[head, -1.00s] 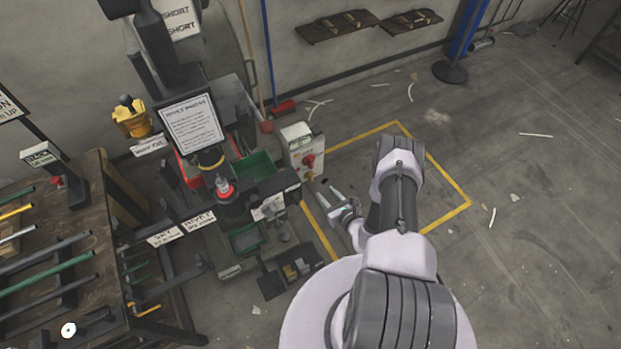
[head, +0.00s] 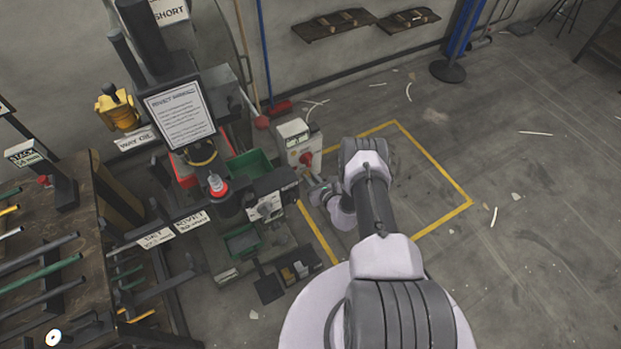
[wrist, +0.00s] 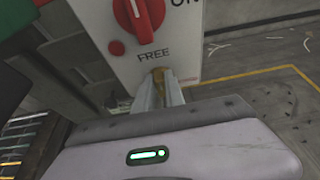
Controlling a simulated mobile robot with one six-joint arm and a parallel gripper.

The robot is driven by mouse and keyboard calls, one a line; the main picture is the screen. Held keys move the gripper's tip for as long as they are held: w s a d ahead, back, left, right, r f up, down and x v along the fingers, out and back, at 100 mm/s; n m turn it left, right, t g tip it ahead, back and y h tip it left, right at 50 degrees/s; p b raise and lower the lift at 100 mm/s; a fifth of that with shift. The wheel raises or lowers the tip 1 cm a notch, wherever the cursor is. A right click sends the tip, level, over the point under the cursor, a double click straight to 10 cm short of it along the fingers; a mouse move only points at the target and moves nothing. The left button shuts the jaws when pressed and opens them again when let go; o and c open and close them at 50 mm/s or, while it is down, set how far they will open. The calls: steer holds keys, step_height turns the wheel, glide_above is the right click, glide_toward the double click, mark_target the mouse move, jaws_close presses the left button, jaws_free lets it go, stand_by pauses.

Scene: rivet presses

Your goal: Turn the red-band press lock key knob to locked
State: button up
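The red-band press (head: 218,189) stands left of my arm, with a red ring on its dark column. Its white control box (head: 291,129) is beside it, with a red knob (head: 306,158). In the wrist view the box's front (wrist: 186,45) shows the red knob (wrist: 140,14) above the word FREE. The small brass lock key knob (wrist: 162,76) is just below that word. My gripper (wrist: 163,82) has its fingers close together on either side of the key knob and appears shut on it. In the head view my arm hides the key knob and the fingertips.
A printed notice (head: 181,114) and a green bin (head: 250,163) are by the press. A rack table with rods (head: 48,262) is at the left. Yellow floor lines (head: 446,184) mark open floor behind and right of my arm.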

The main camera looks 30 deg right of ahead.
steer(key=shift+f+b, duration=0.1)
steer(key=shift+b, duration=0.25)
jaws_close()
steer(key=shift+d+f+m+t+y+b, duration=0.35)
steer(key=shift+m+y+b, duration=0.85)
steer(key=shift+m+b, duration=1.1)
steer(key=shift+d+f+m+t+y+b, duration=0.15)
steer(key=shift+m+t+y+b, duration=0.45)
steer(key=shift+m+y+b, duration=1.15)
steer(key=shift+d+f+m+t+y+b, duration=0.25)
steer(key=shift+m+t+y+b, duration=0.3)
steer(key=shift+m+b, duration=2.3)
steer(key=o, duration=0.8)
jaws_free()
